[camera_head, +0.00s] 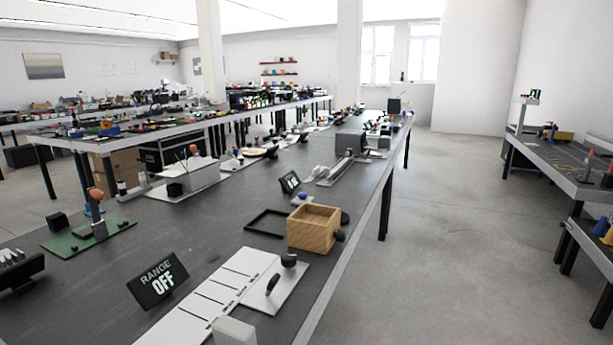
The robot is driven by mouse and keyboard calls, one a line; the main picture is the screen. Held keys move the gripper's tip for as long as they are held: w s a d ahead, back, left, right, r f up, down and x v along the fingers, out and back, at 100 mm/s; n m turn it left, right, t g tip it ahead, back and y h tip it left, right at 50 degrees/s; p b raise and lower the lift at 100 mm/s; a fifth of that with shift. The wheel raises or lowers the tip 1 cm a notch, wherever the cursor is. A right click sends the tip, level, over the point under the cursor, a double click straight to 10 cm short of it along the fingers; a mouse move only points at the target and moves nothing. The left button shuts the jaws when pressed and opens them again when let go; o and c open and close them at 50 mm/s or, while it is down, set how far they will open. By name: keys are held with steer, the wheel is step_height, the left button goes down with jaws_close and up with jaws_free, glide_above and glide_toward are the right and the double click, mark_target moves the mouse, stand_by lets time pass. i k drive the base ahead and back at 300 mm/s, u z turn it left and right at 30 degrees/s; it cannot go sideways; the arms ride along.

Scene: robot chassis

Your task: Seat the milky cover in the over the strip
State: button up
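I cannot clearly make out a milky cover. A pale block (234,332) stands at the bottom edge of the view, partly cut off; I cannot tell what it is. A white board (212,296) marked with several dark lines and small lettering lies flat on the near table. Farther back, a long narrow grey piece (341,169) lies on a pale plate; I cannot tell whether it is the strip. My gripper is not in view.
The long dark table (190,232) carries a sign reading "RANGE OFF" (158,280), a wooden box (314,229), a black frame (266,223) and a green board (88,238). A white plate with black knobs (278,290) adjoins the white board. Open floor (450,230) lies to the right.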

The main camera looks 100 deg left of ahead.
mark_target(321, 179)
steer(key=u, duration=2.8)
steer(key=i, duration=2.25)
steer(key=u, duration=0.35)
steer(key=i, duration=0.9)
steer(key=u, duration=0.05)
